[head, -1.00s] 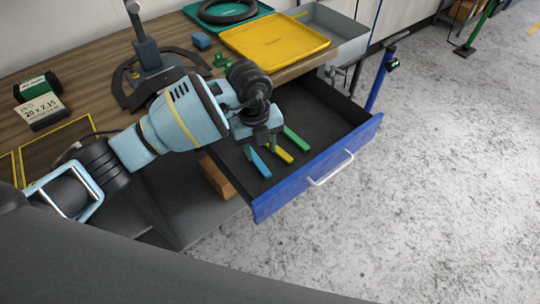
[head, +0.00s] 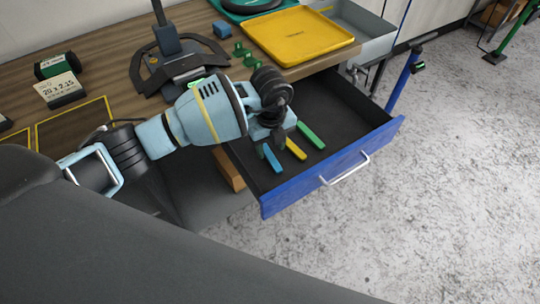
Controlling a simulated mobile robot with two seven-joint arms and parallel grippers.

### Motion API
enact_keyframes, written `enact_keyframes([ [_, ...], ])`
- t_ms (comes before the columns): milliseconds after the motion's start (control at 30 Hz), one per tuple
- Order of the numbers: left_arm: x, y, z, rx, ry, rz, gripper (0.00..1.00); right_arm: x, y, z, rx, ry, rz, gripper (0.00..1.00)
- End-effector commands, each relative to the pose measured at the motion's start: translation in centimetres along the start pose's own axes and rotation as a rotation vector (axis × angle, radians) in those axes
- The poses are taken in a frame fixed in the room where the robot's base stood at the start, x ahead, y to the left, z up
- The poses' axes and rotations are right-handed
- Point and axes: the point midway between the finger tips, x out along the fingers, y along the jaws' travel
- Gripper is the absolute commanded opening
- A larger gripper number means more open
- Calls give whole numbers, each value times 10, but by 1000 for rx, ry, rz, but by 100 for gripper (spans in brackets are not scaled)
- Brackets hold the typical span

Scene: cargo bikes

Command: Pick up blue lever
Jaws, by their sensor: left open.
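The blue lever (head: 272,158) lies in the open drawer, leftmost in a row with a yellow lever (head: 296,149) and a green lever (head: 311,136). My left gripper (head: 274,142) is over the drawer, pointing down just above the far end of the blue lever. It is open and holds nothing that I can see. The gripper body hides the far ends of the blue and yellow levers, and I cannot tell whether a finger touches one. My right gripper is out of view.
The open drawer (head: 333,182) has a blue front with a silver handle (head: 345,171). Above it, the wooden workbench (head: 105,52) carries a yellow tray (head: 300,38), a small blue block (head: 221,29) and a black stand (head: 172,62).

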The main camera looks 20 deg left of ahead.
Motion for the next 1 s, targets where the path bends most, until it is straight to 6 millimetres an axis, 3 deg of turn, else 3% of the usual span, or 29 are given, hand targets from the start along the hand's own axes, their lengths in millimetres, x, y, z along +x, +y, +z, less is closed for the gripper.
enact_keyframes([
  [200, 31, 0, 1, 0, 2, 2, 45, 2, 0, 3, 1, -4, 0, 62],
  [533, 35, -1, 1, 1, 0, 0, 45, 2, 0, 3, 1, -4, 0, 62],
  [867, 35, -1, 1, 1, 0, 0, 2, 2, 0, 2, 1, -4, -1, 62],
  [1000, 35, -1, 1, 1, 0, 0, 0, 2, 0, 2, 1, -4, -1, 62],
])
